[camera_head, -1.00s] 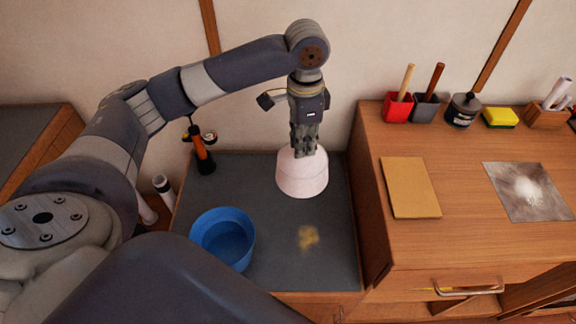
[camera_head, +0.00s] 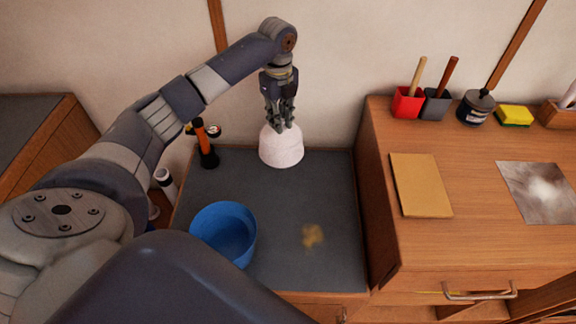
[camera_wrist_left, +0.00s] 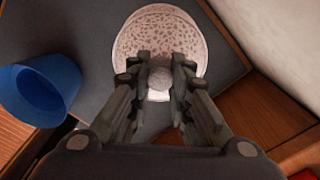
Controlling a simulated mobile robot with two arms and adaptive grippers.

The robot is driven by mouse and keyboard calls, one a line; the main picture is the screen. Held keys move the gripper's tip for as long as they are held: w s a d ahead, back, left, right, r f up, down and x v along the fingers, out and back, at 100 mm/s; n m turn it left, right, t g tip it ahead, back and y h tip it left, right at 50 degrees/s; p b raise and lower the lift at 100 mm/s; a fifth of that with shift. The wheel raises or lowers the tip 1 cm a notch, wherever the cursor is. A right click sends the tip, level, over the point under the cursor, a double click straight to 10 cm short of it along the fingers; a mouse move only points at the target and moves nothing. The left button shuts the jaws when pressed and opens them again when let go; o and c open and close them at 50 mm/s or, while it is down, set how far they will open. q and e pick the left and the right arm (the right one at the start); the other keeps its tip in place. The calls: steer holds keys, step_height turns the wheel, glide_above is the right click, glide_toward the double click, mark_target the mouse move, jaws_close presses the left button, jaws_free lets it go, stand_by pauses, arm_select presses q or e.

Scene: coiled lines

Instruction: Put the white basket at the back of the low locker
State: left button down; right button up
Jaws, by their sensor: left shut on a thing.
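The white basket (camera_head: 282,148) is a pale, rounded, dome-like body at the back of the low locker's dark grey top (camera_head: 280,185). I cannot tell whether the basket's underside touches the locker top. My right gripper is not in view.
A blue bowl (camera_head: 224,235) stands at the front left of the locker top, with a yellowish stain (camera_head: 313,236) to its right. An orange-and-black tool (camera_head: 205,145) stands at the back left. A higher wooden cabinet (camera_head: 460,240) borders the right side. The middle is clear.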

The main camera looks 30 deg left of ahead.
arm_select(q)
steer(key=shift+a+f+m, duration=0.45)
steer(key=shift+a+m, duration=0.05)
steer(key=shift+a, duration=0.05)
step_height(320, 180, down, 10)
steer(key=shift+w+a, duration=0.1)
steer(key=shift+f, duration=0.1)
steer(key=c, duration=1.5)
jaws_free()
step_height(320, 180, up, 12)
steer(key=shift+r, duration=0.15)
